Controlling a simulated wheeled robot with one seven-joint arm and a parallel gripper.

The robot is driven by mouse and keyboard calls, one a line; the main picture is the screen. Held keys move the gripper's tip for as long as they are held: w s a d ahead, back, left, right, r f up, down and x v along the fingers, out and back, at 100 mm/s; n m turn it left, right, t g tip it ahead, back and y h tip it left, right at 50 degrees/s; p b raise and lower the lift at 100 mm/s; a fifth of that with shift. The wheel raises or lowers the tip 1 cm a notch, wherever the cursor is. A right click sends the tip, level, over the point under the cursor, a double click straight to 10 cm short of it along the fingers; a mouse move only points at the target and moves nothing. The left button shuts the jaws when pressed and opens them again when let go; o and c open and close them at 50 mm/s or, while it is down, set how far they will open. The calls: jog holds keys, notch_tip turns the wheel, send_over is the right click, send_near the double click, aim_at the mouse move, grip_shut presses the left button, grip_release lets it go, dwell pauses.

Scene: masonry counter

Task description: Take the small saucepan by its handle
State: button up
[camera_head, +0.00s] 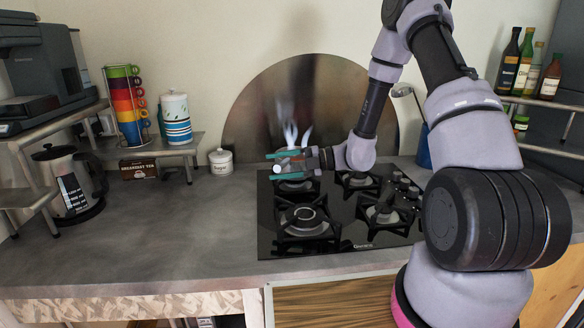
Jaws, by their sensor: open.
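My gripper (279,166) is above the back left of the black gas hob (350,243), reaching in from the right. Its two teal fingers are apart, one above the other in the picture. A small pale, round-ended shape and some reddish brown show between or behind the fingers; I cannot tell what they belong to. I cannot make out a small saucepan or its handle for certain. The back left burner is partly hidden by my gripper.
A white lidded jar (221,162) stands left of the hob. A mug rack (128,105), striped canister (175,118) and kettle (70,183) are farther left. A blue utensil holder (424,148) is behind my arm. The counter front left (170,235) is clear.

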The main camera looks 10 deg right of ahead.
jog(key=shift+w+a+f, duration=0.15)
jog(key=shift+a, duration=0.9)
grip_shut()
dwell(0.6)
